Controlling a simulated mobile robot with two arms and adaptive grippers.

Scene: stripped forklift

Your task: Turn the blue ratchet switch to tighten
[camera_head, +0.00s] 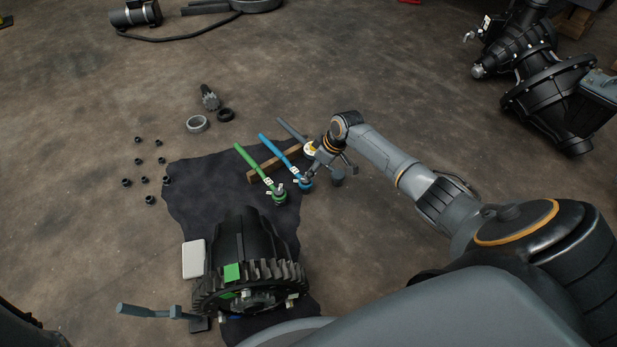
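The blue ratchet (276,149) lies slanted on a wooden strip and a dark cloth. Its head (305,183) is at the lower right end, with a small light tag beside it. The switch on the head is too small to make out. My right gripper (328,169) points down at the right of the blue ratchet's head, very close to it. I cannot tell whether it touches, or how far its fingers are apart. My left gripper is not in view.
A green ratchet (251,163) lies to the left. A grey ratchet (291,130) lies to the right, partly hidden by my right gripper. A black gear assembly (243,250) stands nearer on the dark cloth (205,180). Several small sockets and rings lie left.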

